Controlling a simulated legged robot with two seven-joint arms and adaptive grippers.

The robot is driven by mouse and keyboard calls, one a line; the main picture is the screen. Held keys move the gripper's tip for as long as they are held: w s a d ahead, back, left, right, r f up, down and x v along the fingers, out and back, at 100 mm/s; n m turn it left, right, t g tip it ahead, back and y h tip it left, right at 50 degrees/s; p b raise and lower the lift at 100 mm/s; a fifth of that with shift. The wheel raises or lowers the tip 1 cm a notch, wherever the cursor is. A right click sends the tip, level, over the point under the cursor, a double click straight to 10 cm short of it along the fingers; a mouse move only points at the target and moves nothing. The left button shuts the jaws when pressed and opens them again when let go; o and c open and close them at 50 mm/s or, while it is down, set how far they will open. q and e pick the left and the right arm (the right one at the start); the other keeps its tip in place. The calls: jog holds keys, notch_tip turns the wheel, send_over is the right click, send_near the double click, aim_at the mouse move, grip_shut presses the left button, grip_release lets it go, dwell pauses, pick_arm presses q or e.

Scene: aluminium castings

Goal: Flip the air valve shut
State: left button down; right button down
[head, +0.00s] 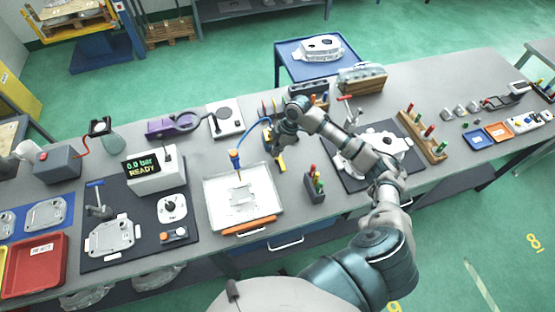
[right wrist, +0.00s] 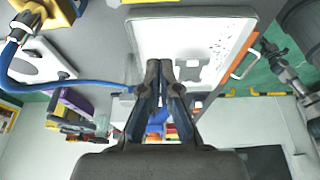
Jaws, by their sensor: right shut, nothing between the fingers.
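I cannot tell for sure which part is the air valve. A small black block with an orange and a silver end (head: 173,236) lies on the dark mat at the left, and a white plate with a black round knob (head: 172,207) sits behind it. The white display box (head: 155,170) near them reads "0.0 bar READY". My right gripper (head: 273,154) is shut and empty, over the bench just right of the white tray (head: 211,192). Its closed fingertips also show in the right wrist view (right wrist: 160,66). My left gripper is out of view.
A blue hose (head: 250,125) runs to an upright blue-and-orange tool (head: 235,161) at the tray. A yellow part (head: 281,164) stands beside my right gripper. Upright handled tools in a grey block (head: 314,186) are to its right. A red bin (head: 35,264) sits at far left.

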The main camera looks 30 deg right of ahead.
aim_at(281, 162)
jog(key=p+x, duration=0.1)
jog(key=x, duration=0.8)
jog(key=shift+a+f, duration=0.15)
jog(key=shift+f, duration=0.05)
jog(key=d, duration=0.1)
jog(key=d+p, duration=0.1)
jog(key=d, duration=0.1)
jog(key=shift+s+f, duration=0.15)
jog(key=shift+s, duration=0.15)
jog(key=shift+s+d, duration=0.2)
jog(key=shift+d, duration=0.3)
jog(key=shift+w+f, duration=0.1)
